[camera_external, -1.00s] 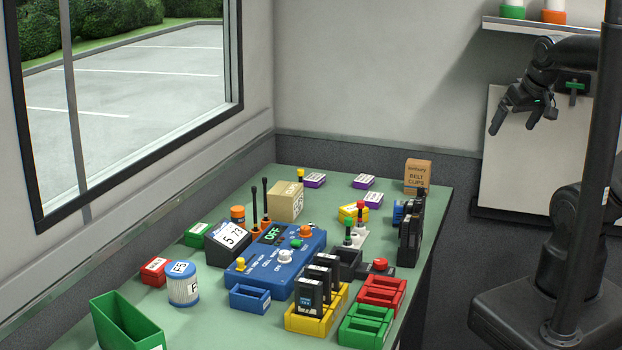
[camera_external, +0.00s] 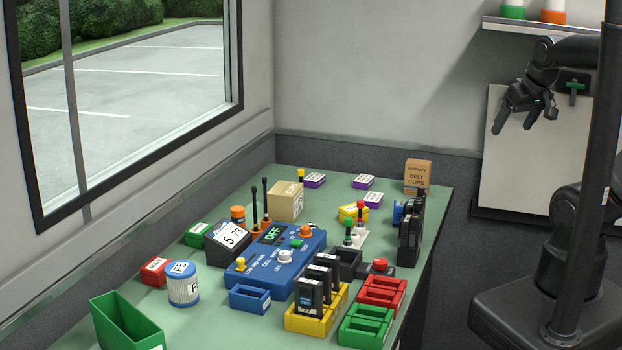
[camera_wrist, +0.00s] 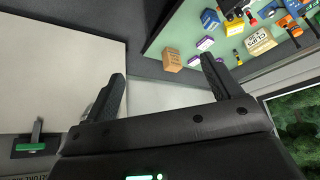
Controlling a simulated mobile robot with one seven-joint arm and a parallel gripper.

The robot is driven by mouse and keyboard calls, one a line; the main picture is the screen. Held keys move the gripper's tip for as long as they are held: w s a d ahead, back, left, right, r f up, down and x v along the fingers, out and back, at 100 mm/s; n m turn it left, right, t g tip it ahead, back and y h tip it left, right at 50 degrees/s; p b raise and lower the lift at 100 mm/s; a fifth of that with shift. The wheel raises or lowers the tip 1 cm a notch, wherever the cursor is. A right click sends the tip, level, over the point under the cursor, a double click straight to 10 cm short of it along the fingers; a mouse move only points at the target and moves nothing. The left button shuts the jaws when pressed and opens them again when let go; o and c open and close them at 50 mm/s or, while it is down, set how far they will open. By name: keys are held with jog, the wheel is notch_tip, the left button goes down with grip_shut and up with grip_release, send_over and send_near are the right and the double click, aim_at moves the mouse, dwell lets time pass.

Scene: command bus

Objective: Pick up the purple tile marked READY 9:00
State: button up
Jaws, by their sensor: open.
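Three purple tiles with white tops lie near the far end of the green table: a left one (camera_external: 314,180), a middle one (camera_external: 363,182) and a right one (camera_external: 373,200). Their print is too small to read, so I cannot tell which is marked READY 9:00. Two purple tiles also show in the wrist view, one nearer (camera_wrist: 194,62) and one farther (camera_wrist: 205,43). My gripper (camera_external: 527,118) is open and empty, high in front of the pale board, to the right of the table and well away from the tiles. Its two fingers show spread in the wrist view (camera_wrist: 163,85).
A cardboard belt clips box (camera_external: 417,176) stands at the table's far right corner. A yellow block (camera_external: 352,211) and a stand with green and red knobs are near the right tile. Black radios (camera_external: 410,235) line the right edge.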

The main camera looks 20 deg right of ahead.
jog(key=w+a+r+n, duration=0.1)
jog(key=w+a+r, duration=0.1)
jog(key=w, duration=0.6)
jog(key=w+a+r+n, duration=0.1)
jog(key=w+a+r, duration=0.1)
jog(key=w, duration=0.6)
jog(key=n+g+y, duration=0.2)
jog(key=n+y, duration=0.1)
jog(key=n, duration=0.3)
send_over(315, 177)
jog(key=s+d, duration=0.2)
jog(key=d, duration=0.1)
jog(key=f, duration=2.7)
jog(key=shift+w+a+f, duration=0.2)
jog(key=shift+f, duration=0.2)
jog(key=shift+a+x, duration=0.2)
jog(key=shift+x, duration=1.15)
jog(key=shift+a+x, duration=0.15)
jog(key=shift+x, duration=1.2)
jog(key=shift+r, duration=0.15)
